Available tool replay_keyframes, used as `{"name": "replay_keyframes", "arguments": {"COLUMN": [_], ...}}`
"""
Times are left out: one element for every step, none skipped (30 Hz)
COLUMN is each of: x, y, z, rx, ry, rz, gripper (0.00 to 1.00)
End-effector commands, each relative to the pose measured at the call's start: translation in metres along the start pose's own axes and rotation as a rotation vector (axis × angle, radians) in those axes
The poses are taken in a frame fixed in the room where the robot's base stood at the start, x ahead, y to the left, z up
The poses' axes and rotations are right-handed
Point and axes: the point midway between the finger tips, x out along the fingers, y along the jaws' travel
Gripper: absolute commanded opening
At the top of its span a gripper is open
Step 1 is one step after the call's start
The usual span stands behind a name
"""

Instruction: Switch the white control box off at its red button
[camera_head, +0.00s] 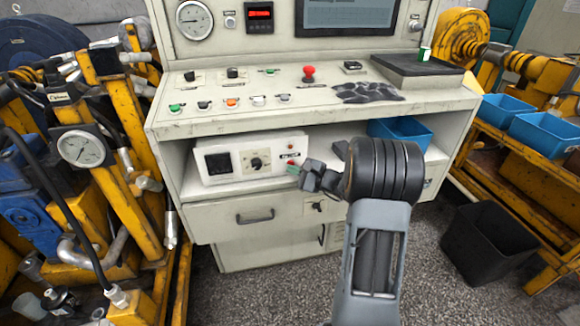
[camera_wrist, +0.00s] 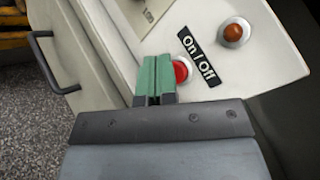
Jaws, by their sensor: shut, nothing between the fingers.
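The white control box (camera_head: 225,172) stands on the shelf under the sloped panel of the console. It has a dark square display, a knob and an On/Off label, seen large in the wrist view (camera_wrist: 200,60). The red button (camera_wrist: 180,71) sits beside that label, with an amber lamp (camera_wrist: 233,32) near it. My gripper (camera_wrist: 153,75) is shut and empty, with green fingertips. In the wrist view the fingertips overlap the left edge of the red button; I cannot tell whether they touch it. In the head view my gripper (camera_head: 294,169) is at the box's right end.
A red mushroom knob (camera_head: 309,73) and several coloured buttons are on the sloped panel above. A blue bin (camera_head: 400,130) is on the shelf to the right. A drawer handle (camera_head: 255,217) is below the box. A black bin (camera_head: 490,243) stands on the floor at right.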

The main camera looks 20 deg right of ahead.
Motion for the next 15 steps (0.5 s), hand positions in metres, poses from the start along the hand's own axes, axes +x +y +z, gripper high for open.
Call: {"name": "replay_keyframes", "arguments": {"x": [-0.002,-0.003,-0.006,-0.008,-0.010,-0.013,-0.015,-0.017,-0.020,-0.022,-0.025,-0.028,-0.030,-0.032,-0.034], "y": [0.001,0.002,0.004,0.006,0.007,0.010,0.012,0.013,0.015,0.017,0.018,0.020,0.021,0.023,0.024], "z": [0.001,0.002,0.003,0.005,0.006,0.008,0.010,0.012,0.014,0.015,0.017,0.019,0.021,0.022,0.024], "rx": [0.000,0.000,0.000,0.000,0.000,0.000,0.001,0.000,0.000,0.001,0.000,0.000,0.000,0.000,0.000], "ry": [0.000,0.000,0.001,0.001,0.001,0.001,0.001,0.001,0.001,0.001,0.001,0.001,0.001,0.001,0.001], "rz": [0.000,0.000,0.000,0.000,-0.001,-0.001,0.000,0.000,-0.001,0.000,-0.001,-0.001,-0.002,-0.002,-0.001], "gripper": [0.00,0.00,0.00,0.00,0.00,0.00,0.00,0.00,0.00,0.00,0.00,0.00,0.00,0.00,0.00]}}
